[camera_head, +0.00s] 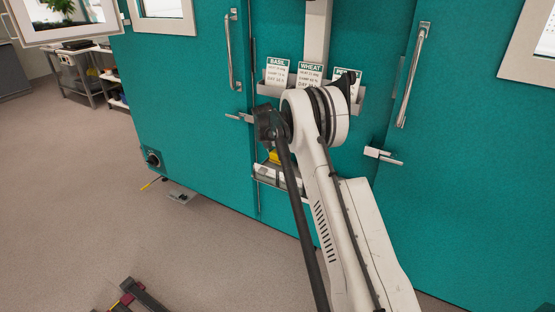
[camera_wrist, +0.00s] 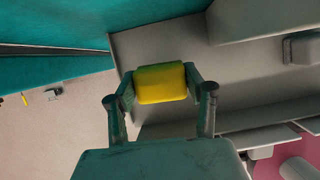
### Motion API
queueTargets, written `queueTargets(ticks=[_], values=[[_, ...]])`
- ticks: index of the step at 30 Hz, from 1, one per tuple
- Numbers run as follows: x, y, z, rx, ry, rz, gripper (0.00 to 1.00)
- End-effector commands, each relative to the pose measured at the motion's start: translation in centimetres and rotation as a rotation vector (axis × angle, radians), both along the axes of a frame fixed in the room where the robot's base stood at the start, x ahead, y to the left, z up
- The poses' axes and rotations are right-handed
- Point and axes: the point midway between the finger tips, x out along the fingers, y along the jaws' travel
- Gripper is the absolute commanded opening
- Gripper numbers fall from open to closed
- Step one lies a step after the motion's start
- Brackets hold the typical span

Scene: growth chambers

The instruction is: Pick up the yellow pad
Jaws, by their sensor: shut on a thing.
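The yellow pad (camera_wrist: 162,90) is a small rounded block with a greenish shaded top face. In the wrist view it sits between the two fingers of my gripper (camera_wrist: 160,88), which is shut on it from both sides. In the head view a small bit of the yellow pad (camera_head: 274,157) shows beside my arm, just above a grey tray (camera_head: 268,177) on the teal front. My arm hides most of the pad and the gripper there. I cannot tell whether the pad still touches the surface under it.
Teal chamber doors with upright handles (camera_head: 414,75) fill the background. A rack with BASIL, WHEAT and a partly hidden third card (camera_head: 310,75) is close above my arm. Door latches (camera_head: 383,156) stick out. A grey floor pedal (camera_head: 180,196) lies at lower left; open floor is on the left.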

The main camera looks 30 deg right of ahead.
Motion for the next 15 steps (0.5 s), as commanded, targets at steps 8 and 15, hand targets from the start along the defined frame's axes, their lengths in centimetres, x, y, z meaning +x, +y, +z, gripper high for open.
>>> queueTargets(ticks=[8, 15], values=[[-1.6, 6.1, 3.6, -0.001, 0.001, 0.004, 0.16], [-2.4, 9.3, 5.5, 0.0, 0.0, 0.003, 0.16]])
